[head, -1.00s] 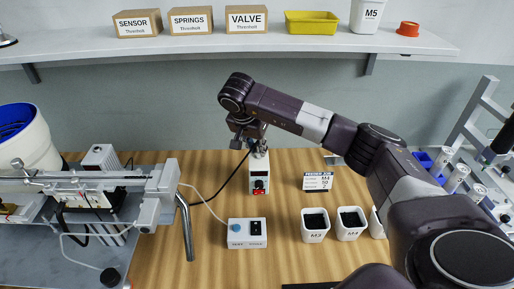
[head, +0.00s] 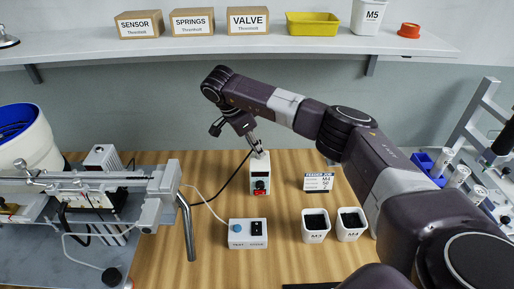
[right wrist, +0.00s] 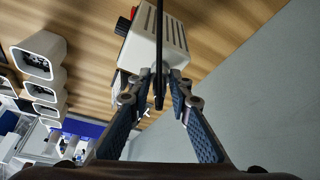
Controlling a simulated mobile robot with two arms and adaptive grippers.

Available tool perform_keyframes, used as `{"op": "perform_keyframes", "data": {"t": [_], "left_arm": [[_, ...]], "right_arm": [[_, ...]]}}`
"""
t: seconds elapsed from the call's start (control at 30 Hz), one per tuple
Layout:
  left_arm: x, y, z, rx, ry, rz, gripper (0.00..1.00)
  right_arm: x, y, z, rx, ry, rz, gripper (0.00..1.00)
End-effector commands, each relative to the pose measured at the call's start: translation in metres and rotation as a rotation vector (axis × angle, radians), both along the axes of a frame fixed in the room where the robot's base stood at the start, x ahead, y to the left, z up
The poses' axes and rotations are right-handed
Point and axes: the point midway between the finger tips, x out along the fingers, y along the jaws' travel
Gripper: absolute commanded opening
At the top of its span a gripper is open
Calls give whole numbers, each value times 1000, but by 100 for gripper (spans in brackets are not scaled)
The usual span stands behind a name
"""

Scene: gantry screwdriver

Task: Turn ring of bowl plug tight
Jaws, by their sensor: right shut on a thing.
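My right gripper (head: 258,152) is at the top rear of the box. In the right wrist view, its fingertips (right wrist: 161,82) are closed around the dark bowl plug (right wrist: 159,97) close to the box. The ring itself is mostly hidden between the fingers. A black cable (head: 232,179) runs from the box to the left. My left gripper is not in view.
The white feeder bowl (head: 32,135) with blue inside and a metal rail stand at the left. A shelf (head: 270,45) runs above.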

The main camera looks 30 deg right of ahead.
Motion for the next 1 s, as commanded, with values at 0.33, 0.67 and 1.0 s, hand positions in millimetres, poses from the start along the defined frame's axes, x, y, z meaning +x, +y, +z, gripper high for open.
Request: {"op": "perform_keyframes", "data": {"t": [0.33, 0.67, 1.0], "left_arm": [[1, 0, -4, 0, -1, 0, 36], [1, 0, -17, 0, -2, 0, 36], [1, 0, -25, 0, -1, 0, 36]], "right_arm": [[5, -1, 1, -2, -3, -332, 0], [7, -2, 0, -1, -4, -584, 0], [8, -3, 1, -1, -4, -705, 0]]}}
